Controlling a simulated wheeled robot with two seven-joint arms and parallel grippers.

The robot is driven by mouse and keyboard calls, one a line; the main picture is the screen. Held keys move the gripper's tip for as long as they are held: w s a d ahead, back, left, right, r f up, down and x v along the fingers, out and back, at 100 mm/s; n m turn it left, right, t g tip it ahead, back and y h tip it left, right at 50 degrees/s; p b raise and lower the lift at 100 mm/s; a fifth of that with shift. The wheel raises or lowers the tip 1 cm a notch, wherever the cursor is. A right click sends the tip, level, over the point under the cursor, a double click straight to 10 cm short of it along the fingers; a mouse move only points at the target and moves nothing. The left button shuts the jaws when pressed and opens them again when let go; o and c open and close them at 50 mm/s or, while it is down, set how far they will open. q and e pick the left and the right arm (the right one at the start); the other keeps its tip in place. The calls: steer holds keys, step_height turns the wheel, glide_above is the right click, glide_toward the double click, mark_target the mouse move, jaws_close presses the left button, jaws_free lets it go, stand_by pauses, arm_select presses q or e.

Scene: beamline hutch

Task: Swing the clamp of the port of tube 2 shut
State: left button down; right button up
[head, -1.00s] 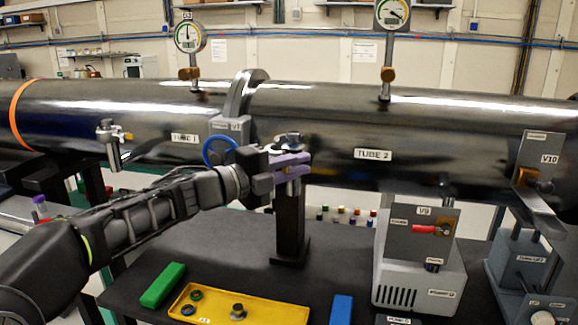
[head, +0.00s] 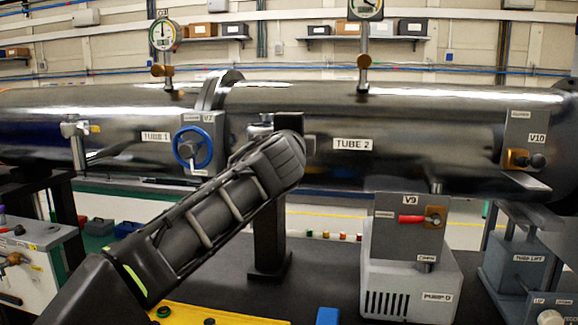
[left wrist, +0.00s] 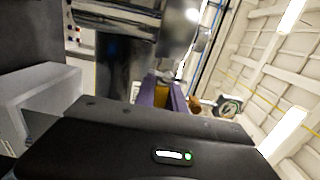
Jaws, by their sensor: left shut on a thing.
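Tube 2 (head: 430,135) is the dark, shiny horizontal tube with a white name label. A small metal port (head: 258,131) shows at its lower left side, partly hidden by my left arm. In the head view my left fingers are hidden behind my own wrist. In the left wrist view my left gripper (left wrist: 164,92) has purple fingers shut on a brass-coloured piece, which I take to be the clamp (left wrist: 160,96). A grey metal part rises just beyond the fingertips. How far the clamp is swung cannot be told. My right gripper is not in view.
A blue handwheel valve (head: 193,147) sits just left of my arm. A dark support post (head: 268,230) stands below the port. A yellow tray (head: 240,319) lies at the front edge.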

arm_select(q)
steer(key=w+n+y+p, duration=0.1)
steer(key=y, duration=0.1)
steer(key=w+n+y+p, duration=0.1)
steer(key=y+p, duration=0.1)
steer(key=w+n+y+p, duration=0.1)
steer(key=n+y, duration=0.1)
steer(key=shift+w+r+g+p, duration=0.2)
steer(key=shift+w+g+p, duration=0.1)
steer(key=shift+p, duration=0.05)
steer(key=shift+y, duration=0.3)
steer(key=shift+a+r, duration=0.1)
steer(key=shift+r, duration=0.05)
stand_by(0.9)
steer(key=c, duration=1.5)
jaws_free()
steer(key=shift+w+f, duration=0.15)
steer(key=shift+f, duration=0.05)
steer(key=shift+o, duration=0.5)
steer(key=shift+f, duration=0.1)
steer(key=shift+d, duration=0.2)
